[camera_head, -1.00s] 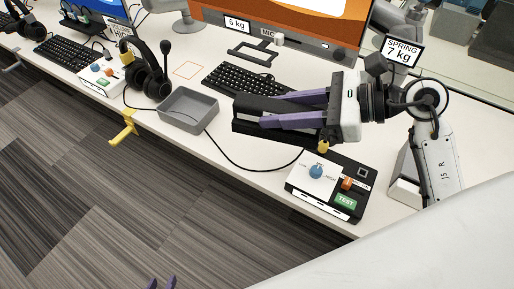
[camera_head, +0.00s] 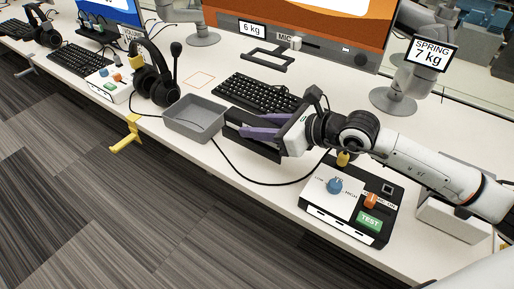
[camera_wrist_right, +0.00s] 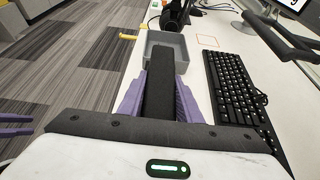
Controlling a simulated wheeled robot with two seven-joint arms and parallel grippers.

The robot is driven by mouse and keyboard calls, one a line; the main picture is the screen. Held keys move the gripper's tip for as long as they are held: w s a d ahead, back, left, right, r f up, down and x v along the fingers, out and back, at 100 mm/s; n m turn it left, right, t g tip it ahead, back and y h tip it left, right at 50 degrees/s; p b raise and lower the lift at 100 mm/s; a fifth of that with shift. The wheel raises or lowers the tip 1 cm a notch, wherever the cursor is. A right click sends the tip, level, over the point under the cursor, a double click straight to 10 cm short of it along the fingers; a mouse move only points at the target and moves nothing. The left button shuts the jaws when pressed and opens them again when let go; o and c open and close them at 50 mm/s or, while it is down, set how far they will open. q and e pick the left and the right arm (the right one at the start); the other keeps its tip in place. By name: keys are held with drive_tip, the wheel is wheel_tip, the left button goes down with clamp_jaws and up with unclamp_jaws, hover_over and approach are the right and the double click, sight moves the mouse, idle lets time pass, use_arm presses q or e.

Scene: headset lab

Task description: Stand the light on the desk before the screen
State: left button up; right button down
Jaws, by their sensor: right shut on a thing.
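My right gripper (camera_head: 262,134) is shut on a dark, bar-shaped thing, which I take for the light (camera_head: 232,116). In the right wrist view the bar (camera_wrist_right: 160,85) lies lengthwise between the purple fingers. It is held above the desk (camera_head: 262,184), in front of the keyboard and close to the grey tray; its far end overlaps the tray in the wrist view. The screen (camera_head: 300,20), with an orange picture, stands at the back. An orange square outline (camera_head: 199,80) is on the desk left of the keyboard. My left gripper (camera_wrist_right: 14,125) shows only at the wrist view's left edge, fingers apart.
The keyboard (camera_head: 258,92) lies before the screen. A grey tray (camera_head: 194,137) and a headset (camera_head: 155,80) stand to the left. A control box (camera_head: 350,200) with a cable sits at the front right. A yellow hook (camera_head: 126,142) juts from the desk edge.

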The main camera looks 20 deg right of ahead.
drive_tip(key=shift+a+f, duration=0.1)
drive_tip(key=shift+f, duration=2.5)
drive_tip(key=shift+f+b, duration=0.15)
drive_tip(key=shift+b, duration=0.15)
drive_tip(key=c, duration=1.7)
unclamp_jaws()
drive_tip(key=shift+f, duration=0.35)
drive_tip(key=o, duration=0.4)
drive_tip(key=shift+r, duration=0.15)
drive_tip(key=shift+s+r, duration=0.15)
drive_tip(key=shift+s, duration=0.05)
drive_tip(key=shift+p+v, duration=0.35)
drive_tip(key=shift+v, duration=5.55)
drive_tip(key=shift+w, duration=0.1)
